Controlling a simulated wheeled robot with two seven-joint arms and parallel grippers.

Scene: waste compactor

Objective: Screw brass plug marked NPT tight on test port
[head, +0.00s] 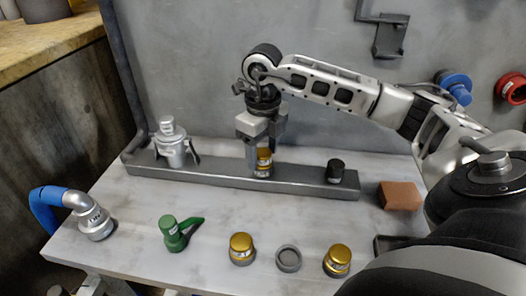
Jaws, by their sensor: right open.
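A brass plug (264,163) with a pale label sits upright at the middle of a grey metal bar (215,175); whether it is threaded into a port cannot be told. My right gripper (262,146) points down over this plug, jaws open, its fingers close around or just above the plug's top; contact cannot be told. Two more brass-topped plugs stand on the table, one at front centre (241,247) and one to its right (337,260). Their label texts are too small to read. My left gripper is not in view.
On the bar stand a silver coupling (172,143) at left and a black cap (335,170) at right. On the table are a blue hose with silver fitting (95,221), a green lever valve (173,235), a grey ring (288,258) and a brown block (400,195). A grey wall stands behind.

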